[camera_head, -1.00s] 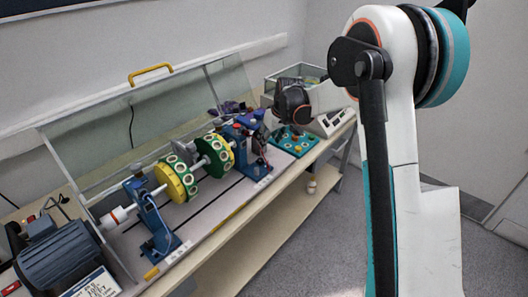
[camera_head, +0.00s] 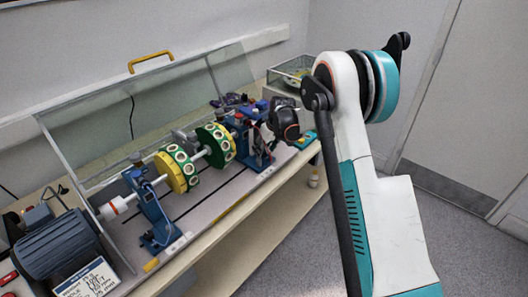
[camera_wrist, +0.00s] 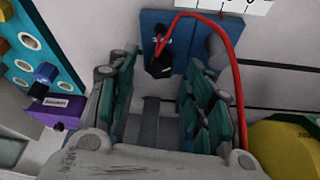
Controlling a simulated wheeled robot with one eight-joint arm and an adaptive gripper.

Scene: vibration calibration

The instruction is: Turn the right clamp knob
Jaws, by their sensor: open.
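The right blue bearing stand (camera_head: 262,160) stands on the bench at the right end of the shaft. My gripper (camera_head: 284,120) is just to its right in the head view, and its fingertips are hard to make out there. In the wrist view, my gripper (camera_wrist: 163,90) is open with nothing between its fingers. A black knob-like part (camera_wrist: 159,66) on a blue plate (camera_wrist: 183,35) lies beyond the fingertips, a little left of the middle. I cannot tell for sure whether it is the right clamp knob. A red cable (camera_wrist: 238,75) arches over the right finger.
Yellow and green discs (camera_head: 178,172) sit on the shaft left of the stand. A raised clear cover (camera_head: 165,95) stands behind. The left blue stand (camera_head: 150,210) and a motor (camera_head: 60,247) are farther left. A teal panel (camera_wrist: 38,42) with knobs is close by.

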